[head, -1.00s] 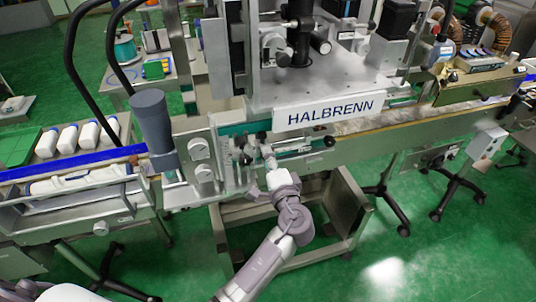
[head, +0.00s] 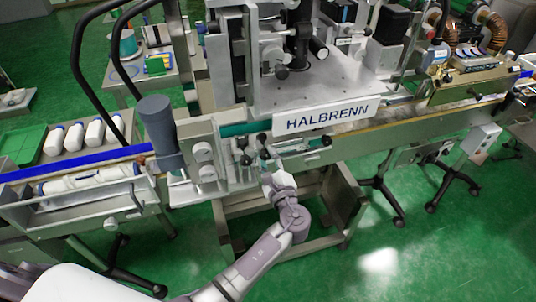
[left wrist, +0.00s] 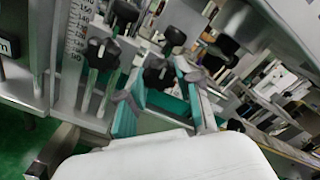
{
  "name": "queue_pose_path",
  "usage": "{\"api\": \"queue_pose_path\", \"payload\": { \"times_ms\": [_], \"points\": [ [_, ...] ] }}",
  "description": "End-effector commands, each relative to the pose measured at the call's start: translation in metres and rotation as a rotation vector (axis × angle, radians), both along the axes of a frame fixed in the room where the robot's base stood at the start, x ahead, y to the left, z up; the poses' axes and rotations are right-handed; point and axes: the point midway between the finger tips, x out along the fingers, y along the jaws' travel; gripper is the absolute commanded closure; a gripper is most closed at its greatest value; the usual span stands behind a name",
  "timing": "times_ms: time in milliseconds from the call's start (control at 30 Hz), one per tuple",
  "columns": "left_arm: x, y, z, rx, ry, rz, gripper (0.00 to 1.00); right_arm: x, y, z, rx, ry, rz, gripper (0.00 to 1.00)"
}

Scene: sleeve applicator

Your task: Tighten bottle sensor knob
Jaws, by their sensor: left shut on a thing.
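The bottle sensor knob seems to be a black lobed knob (left wrist: 158,73) on the front of the HALBRENN machine. In the left wrist view it sits between the fingertips of my left gripper (left wrist: 160,88), which is shut on it. In the head view my left gripper (head: 266,168) reaches up to the machine's front below the name plate, and the knob (head: 264,154) shows small at its tip. The fingers partly hide the knob's mount. My right gripper is not in view.
Other black knobs sit close by, one beside a ruler scale (left wrist: 76,35) in the left wrist view. A grey cylinder (head: 160,130) stands left of the gripper. A conveyor with white bottles (head: 85,182) lies further left. The green floor is open at lower right.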

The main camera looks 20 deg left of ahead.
Motion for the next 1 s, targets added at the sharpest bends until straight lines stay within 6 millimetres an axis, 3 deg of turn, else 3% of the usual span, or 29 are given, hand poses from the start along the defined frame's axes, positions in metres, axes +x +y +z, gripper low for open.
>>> {"api": "queue_pose_path", "payload": {
  "times_ms": [333,833,867,933,1000],
  "points": [
    [0.0015,0.0011,0.0038,0.108,0.065,0.001,1.00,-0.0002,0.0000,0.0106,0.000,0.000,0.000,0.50],
    [0.0013,0.0012,0.0026,0.124,0.077,0.002,1.00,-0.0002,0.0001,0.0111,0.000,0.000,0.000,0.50],
    [0.0012,0.0012,0.0025,0.124,0.077,0.002,0.65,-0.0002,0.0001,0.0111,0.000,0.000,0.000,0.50],
    [0.0011,0.0012,0.0023,0.123,0.076,0.002,0.56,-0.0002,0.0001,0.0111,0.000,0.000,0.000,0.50],
    [0.0009,0.0010,0.0018,0.123,0.078,0.002,0.56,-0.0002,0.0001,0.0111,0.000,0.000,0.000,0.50]
  ]
}}
